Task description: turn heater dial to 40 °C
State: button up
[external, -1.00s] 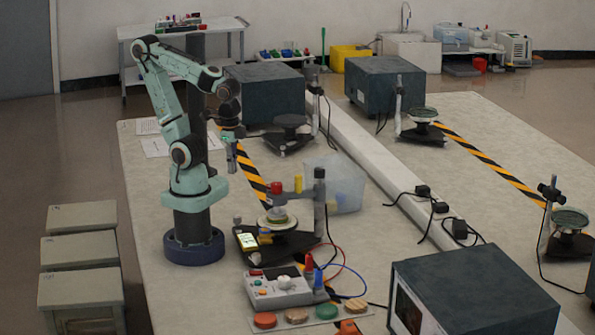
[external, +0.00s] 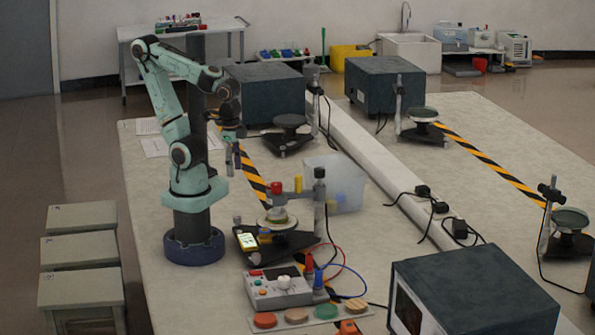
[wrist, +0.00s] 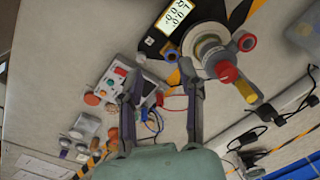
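No 40 °C mark is legible, and I cannot tell which dial is the heater's. My gripper (external: 234,158) hangs above the table, behind and apart from both. In the wrist view its fingers (wrist: 160,75) are spread and empty.
A stand with red and yellow knobs (external: 298,184) rises beside the black base. A clear bin (external: 345,185) is behind it. Red and blue cables (external: 345,270) loop beside the control box. Coloured discs (external: 297,315) lie in front. A dark box (external: 475,290) stands right.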

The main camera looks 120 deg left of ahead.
jog(key=shift+o, duration=0.3)
jog(key=w+r+n+t, duration=0.1)
jog(key=w+r+t, duration=0.1)
jog(key=w, duration=0.5)
jog(key=shift+d+r+n+t, duration=0.3)
jog(key=shift+r, duration=0.1)
jog(key=m+g, duration=0.1)
jog(key=g, duration=0.2)
send_over(285, 278)
jog(key=shift+h, duration=0.4)
notch_tip(285, 278, down, 16)
jog(key=shift+f, duration=0.15)
notch_tip(285, 278, down, 5)
jog(key=shift+s+r, duration=0.1)
jog(key=shift+f, duration=0.7)
grip_shut()
